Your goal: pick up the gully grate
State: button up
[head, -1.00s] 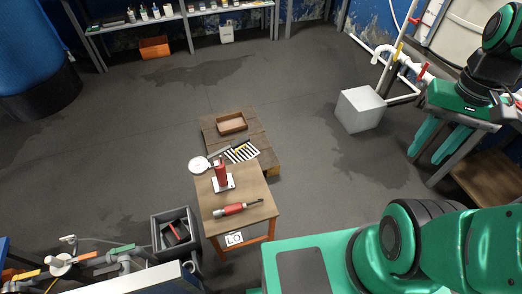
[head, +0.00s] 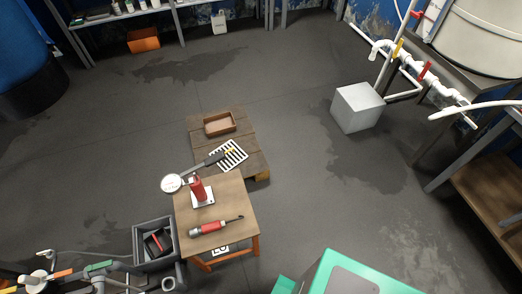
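The gully grate (head: 231,157) looks like a small white slotted plate with dark gaps. It lies tilted in the picture on the near part of a low wooden pallet (head: 200,137). A small yellow item shows at its upper edge, and a dark bar reaches close to its left side; I cannot tell whether they touch it. My gripper is outside the head view, so its state is hidden.
A wooden table (head: 236,190) stands just nearer than the pallet, holding a red-handled tool (head: 208,228) and a red upright device (head: 198,189). A brown tray (head: 219,123) sits on the pallet. A grey crate (head: 140,244) stands left. Floor right of the pallet is clear.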

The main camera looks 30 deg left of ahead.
aim_at(233, 149)
jog(key=z, duration=0.65)
jog(key=i, duration=2.25)
jog(key=u, duration=3.45)
jog(key=i, duration=0.8)
jog(key=z, duration=0.05)
